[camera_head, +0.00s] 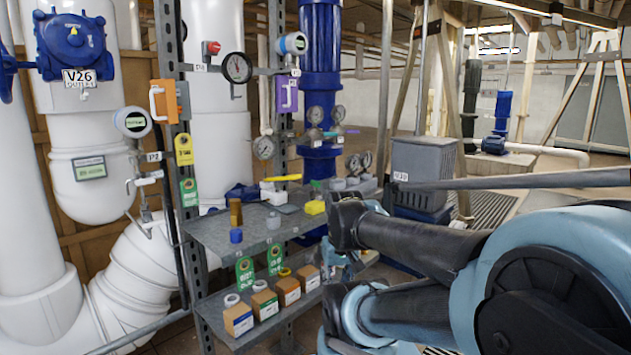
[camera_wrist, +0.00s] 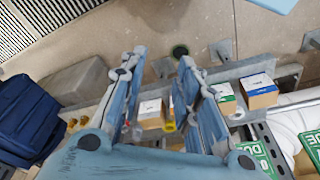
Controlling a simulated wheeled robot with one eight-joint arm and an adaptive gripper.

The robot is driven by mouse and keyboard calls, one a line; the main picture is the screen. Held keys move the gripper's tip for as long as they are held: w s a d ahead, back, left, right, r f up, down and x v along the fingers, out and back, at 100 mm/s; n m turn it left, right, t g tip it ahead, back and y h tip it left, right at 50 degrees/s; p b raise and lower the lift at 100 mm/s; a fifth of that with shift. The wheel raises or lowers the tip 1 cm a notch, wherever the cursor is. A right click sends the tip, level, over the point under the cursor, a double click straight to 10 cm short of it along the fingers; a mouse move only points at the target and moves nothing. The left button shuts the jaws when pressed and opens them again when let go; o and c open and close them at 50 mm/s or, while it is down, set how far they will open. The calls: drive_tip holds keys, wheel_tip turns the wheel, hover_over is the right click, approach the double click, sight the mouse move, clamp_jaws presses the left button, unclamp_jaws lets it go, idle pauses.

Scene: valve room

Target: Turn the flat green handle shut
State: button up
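A green upright piece (camera_head: 316,186) also stands above a small fitting at the back of the upper shelf; I cannot tell which is the task's handle. My gripper (camera_wrist: 160,62) is open, its two blue-grey fingers apart with nothing held between them. It points down over the lower shelf's boxes. In the head view it is largely hidden by my arm, low and well apart from both green pieces.
The upper shelf (camera_head: 212,238) holds a blue cap and small blocks. The lower shelf carries several labelled boxes (camera_head: 238,318) and green tags (camera_head: 275,258). White pipes fill the left.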

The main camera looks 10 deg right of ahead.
wheel_tip(320, 180, up, 2)
wheel_tip(320, 180, up, 35)
drive_tip(key=n+g, duration=0.2)
drive_tip(key=n, duration=0.5)
hover_over(315, 181)
drive_tip(key=f, duration=1.7)
drive_tip(key=shift+w+d, duration=0.1)
drive_tip(key=shift+w, duration=0.1)
